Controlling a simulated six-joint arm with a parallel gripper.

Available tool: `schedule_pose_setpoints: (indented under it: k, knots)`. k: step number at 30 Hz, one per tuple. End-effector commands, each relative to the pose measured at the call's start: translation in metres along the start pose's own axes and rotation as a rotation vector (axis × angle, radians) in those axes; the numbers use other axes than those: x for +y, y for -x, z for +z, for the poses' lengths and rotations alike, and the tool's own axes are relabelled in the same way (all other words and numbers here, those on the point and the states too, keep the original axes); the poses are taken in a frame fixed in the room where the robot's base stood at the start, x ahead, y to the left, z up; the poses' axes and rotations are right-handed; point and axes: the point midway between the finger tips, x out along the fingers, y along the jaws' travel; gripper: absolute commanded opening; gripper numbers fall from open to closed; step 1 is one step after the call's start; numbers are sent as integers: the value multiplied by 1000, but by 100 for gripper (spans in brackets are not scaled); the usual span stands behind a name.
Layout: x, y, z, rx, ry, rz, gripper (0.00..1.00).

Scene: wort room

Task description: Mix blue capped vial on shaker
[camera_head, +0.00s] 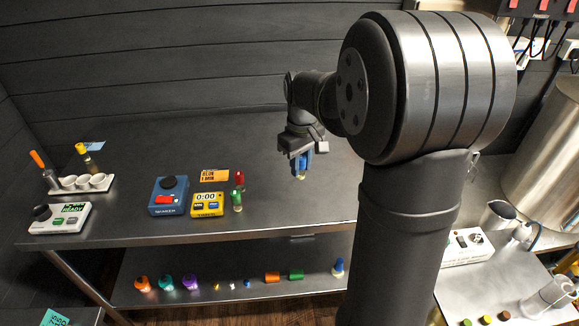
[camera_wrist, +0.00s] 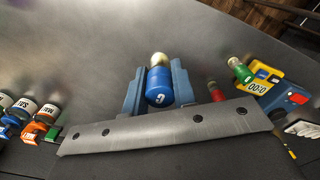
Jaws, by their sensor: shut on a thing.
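My gripper (camera_head: 301,163) is shut on the blue capped vial (camera_head: 300,177) and holds it above the bench, right of the devices. In the wrist view the blue cap (camera_wrist: 160,97), marked with a letter like C, sits between the two blue fingers; the pale vial end (camera_wrist: 158,60) points away. The shaker (camera_head: 168,197) is a blue box with a dark round top and a red switch, on the bench to the left of my gripper. It shows partly at the right edge of the wrist view (camera_wrist: 286,104).
A yellow timer (camera_head: 207,205) reading 0:00 stands right of the shaker. A red-capped vial (camera_head: 239,179) and a green-capped vial (camera_head: 237,200) stand beside it. A white device (camera_head: 60,218) and a white rack (camera_head: 82,185) are far left. The bench around my gripper is clear.

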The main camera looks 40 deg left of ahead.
Motion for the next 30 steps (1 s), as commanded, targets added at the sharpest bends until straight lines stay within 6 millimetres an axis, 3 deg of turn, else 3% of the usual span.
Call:
schedule_pose_setpoints:
  k: [7,8,10,17,20,23,30]
  knots:
    - [1,0,1,0,0,0,2]
    - [1,0,1,0,0,0,22]
    - [1,0,1,0,0,0,9]
    - [-4,1,-12,0,19,0,8]
    - [-14,4,-38,0,58,0,8]
    - [-34,7,-76,1,118,-1,8]
    - [-108,11,-171,1,280,-2,8]
